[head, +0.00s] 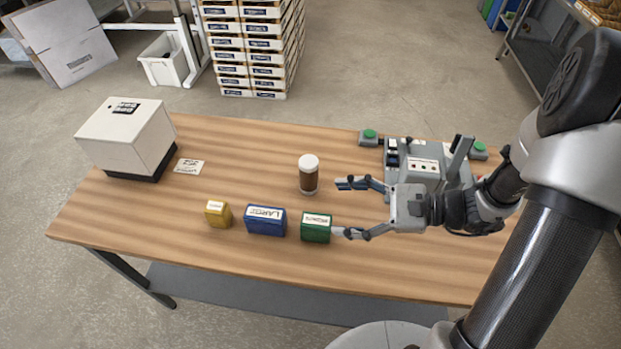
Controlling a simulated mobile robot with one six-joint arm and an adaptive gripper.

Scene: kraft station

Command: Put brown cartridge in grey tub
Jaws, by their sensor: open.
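The brown cartridge (309,182) stands upright on the wooden table, a brown cylinder with a white cap. My gripper (343,208) reaches in from the right with its fingers spread wide and nothing between them. Its upper fingertip is just right of the cartridge, with a small gap in the picture. Its lower fingertip is close to a green box (316,229); I cannot tell if they touch. A light grey tub (157,70), open at the top, stands on the floor beyond the table at the upper left.
A blue box (265,221) and a yellow box (217,214) stand left of the green one. A white machine (128,135) and a card (188,166) are at the table's left. A grey button fixture (412,155) stands behind my gripper. Stacked trays (250,60) are beyond the table.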

